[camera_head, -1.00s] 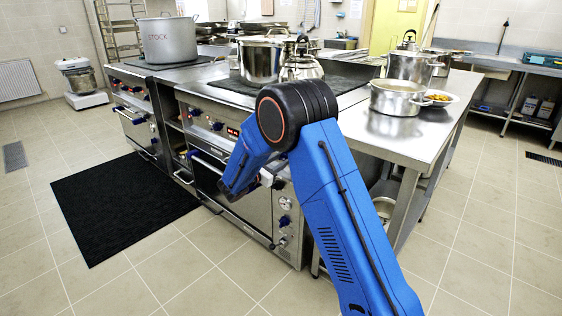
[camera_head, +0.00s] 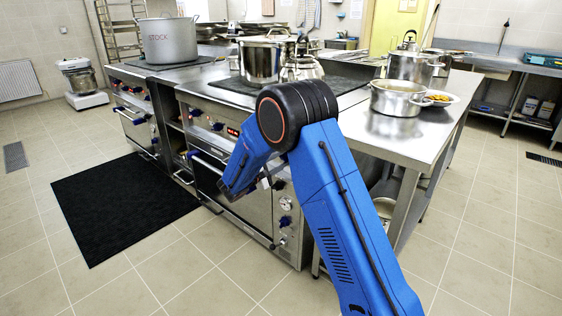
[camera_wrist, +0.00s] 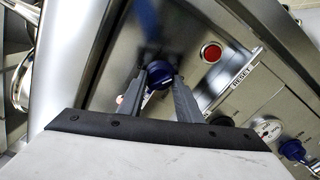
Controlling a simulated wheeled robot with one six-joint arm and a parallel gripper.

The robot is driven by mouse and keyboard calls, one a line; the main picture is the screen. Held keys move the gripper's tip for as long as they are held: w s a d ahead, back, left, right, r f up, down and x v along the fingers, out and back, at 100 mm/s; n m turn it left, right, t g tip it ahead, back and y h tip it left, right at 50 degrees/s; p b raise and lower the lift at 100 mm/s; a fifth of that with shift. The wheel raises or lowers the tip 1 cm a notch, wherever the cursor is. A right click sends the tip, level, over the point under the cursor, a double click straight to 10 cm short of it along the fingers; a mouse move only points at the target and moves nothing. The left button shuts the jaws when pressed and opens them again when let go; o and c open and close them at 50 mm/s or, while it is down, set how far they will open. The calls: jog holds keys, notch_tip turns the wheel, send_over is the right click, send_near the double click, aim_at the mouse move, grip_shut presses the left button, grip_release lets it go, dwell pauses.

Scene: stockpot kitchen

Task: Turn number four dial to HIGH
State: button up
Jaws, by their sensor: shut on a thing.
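In the wrist view, my gripper (camera_wrist: 159,85) has one finger on each side of a blue dial (camera_wrist: 157,73) on the stove's steel front panel and is shut on it. Its markings and pointer are not readable, so I cannot tell its number or setting. In the head view, other dials (camera_head: 196,112) show on the stove front (camera_head: 212,130), left of my arm. My arm hides the dial I hold there.
In the wrist view, a red button (camera_wrist: 211,52) by a RESET label, a black knob (camera_wrist: 222,122), a gauge (camera_wrist: 267,128) and another blue knob (camera_wrist: 292,150) are nearby. An oven handle (camera_head: 208,163) runs below the dials. A steel pot (camera_head: 262,60) stands on the stove top.

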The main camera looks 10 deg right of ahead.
jog(key=m, duration=1.9)
jog(key=shift+s, duration=0.15)
jog(key=shift+m, duration=0.4)
jog(key=o, duration=1)
jog(key=shift+r, duration=0.1)
jog(key=shift+o, duration=0.2)
jog(key=v, duration=1.7)
jog(key=shift+a, duration=0.15)
jog(key=shift+s, duration=0.1)
